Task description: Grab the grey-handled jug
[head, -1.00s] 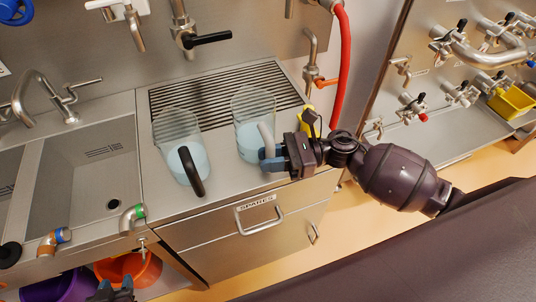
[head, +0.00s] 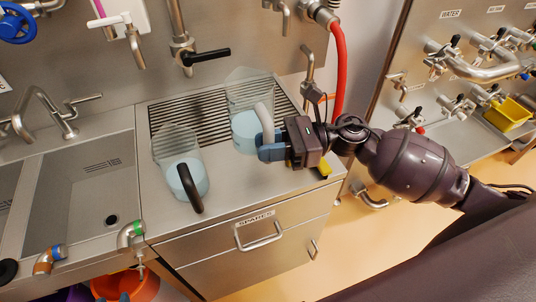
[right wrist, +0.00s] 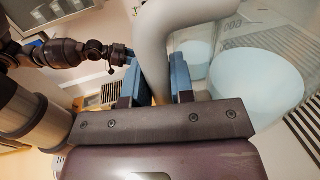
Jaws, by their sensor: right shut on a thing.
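The grey-handled jug (head: 249,93) is clear, with pale blue contents, and is at the drain grille in the head view. My right gripper (head: 270,148) is shut on its grey handle (head: 265,122). In the right wrist view the handle (right wrist: 153,45) passes between the blue fingers (right wrist: 156,82), and the jug's pale blue contents (right wrist: 256,85) show to the right. The jug looks upright and seems raised off the counter. A second clear jug (head: 177,146) with a black handle (head: 188,188) stands on the counter to the left. Only a tip of my left gripper (head: 124,297) shows at the bottom edge.
The steel counter (head: 230,185) is bare in front of the jugs. Taps (head: 187,50) and a red hose (head: 340,75) are behind. A sink (head: 70,195) is on the left. A yellow thing (head: 323,169) lies right of my right gripper.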

